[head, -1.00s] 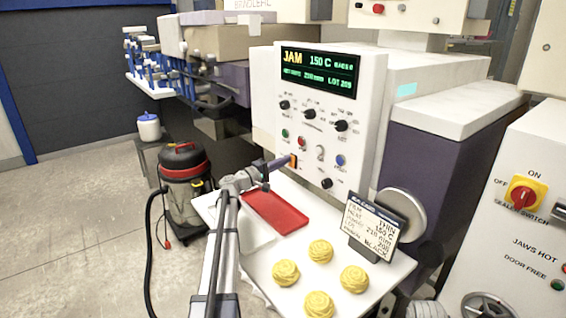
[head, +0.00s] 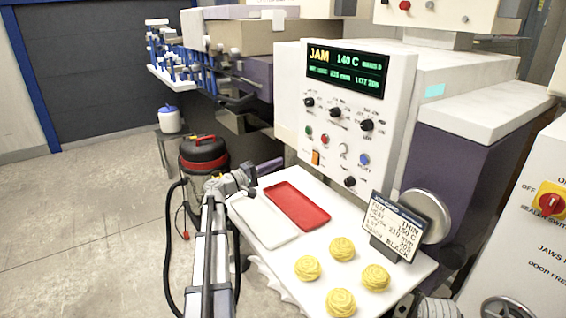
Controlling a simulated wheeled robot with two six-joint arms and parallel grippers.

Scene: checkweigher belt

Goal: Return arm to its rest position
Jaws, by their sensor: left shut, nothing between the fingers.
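My left arm comes in from the bottom left, and my left gripper (head: 270,167) is shut and empty. It hangs above the back left of the white shelf, left of the control panel (head: 297,128) and apart from it. The panel display (head: 345,71) reads JAM and 140 C; its smaller text is hard to read. Below it are black knobs, small coloured buttons and an orange rocker switch (head: 315,158). My right gripper is not in view.
The white shelf (head: 262,232) carries a red tray (head: 297,206), several yellow pastry-like pieces (head: 340,249) and a card stand (head: 397,228). A red and black vacuum (head: 203,160) stands behind my left arm. Open floor lies at the left.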

